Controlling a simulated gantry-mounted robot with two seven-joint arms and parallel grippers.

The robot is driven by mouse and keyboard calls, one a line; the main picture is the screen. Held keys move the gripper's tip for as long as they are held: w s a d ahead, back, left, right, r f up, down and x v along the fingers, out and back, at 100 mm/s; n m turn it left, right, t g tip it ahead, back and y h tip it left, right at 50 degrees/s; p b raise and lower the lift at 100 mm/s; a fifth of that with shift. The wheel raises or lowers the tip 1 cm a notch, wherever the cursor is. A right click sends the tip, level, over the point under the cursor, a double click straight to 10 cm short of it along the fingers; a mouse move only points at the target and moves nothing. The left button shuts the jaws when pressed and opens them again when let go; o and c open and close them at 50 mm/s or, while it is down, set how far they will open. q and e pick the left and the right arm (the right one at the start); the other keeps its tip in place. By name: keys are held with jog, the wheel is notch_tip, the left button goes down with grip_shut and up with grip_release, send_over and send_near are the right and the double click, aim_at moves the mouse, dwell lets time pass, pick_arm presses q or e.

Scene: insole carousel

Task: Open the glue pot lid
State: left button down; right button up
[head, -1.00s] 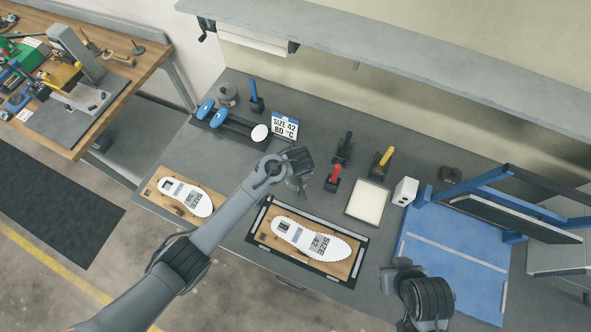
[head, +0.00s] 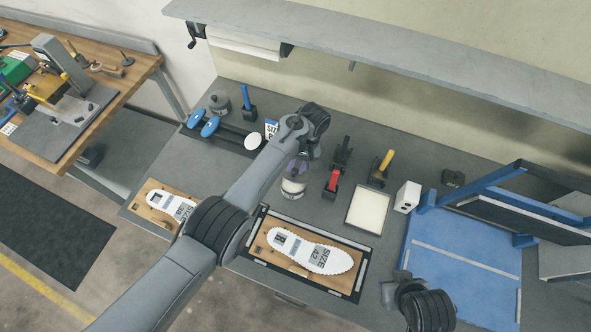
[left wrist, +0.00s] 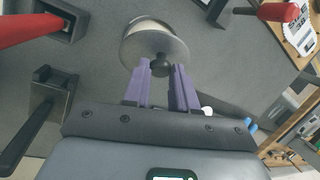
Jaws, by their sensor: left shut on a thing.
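The glue pot (head: 292,188) stands on the grey bench, pale and round, below my left gripper (head: 300,165). In the left wrist view, the purple fingers of my left gripper (left wrist: 161,75) are shut on the black knob of the round metal lid (left wrist: 155,50). Cream colour shows past the lid's far edge (left wrist: 150,27). I cannot tell how far the lid is clear of the pot's rim. My right gripper (head: 392,290) hangs by the blue board at the lower right; its fingers are too unclear to read.
A red-handled tool (head: 332,182), a black-handled tool (head: 342,152) and a yellow-handled brush (head: 382,165) stand right of the pot. The size sign (head: 270,130) is partly hidden behind my left arm.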

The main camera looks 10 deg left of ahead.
dwell(0.4)
pick_arm(q)
jog(key=c, duration=0.9)
grip_release()
jog(key=v, duration=1)
jog(key=shift+w+r, duration=0.2)
jog(key=shift+r, duration=0.15)
jog(key=shift+d, duration=0.1)
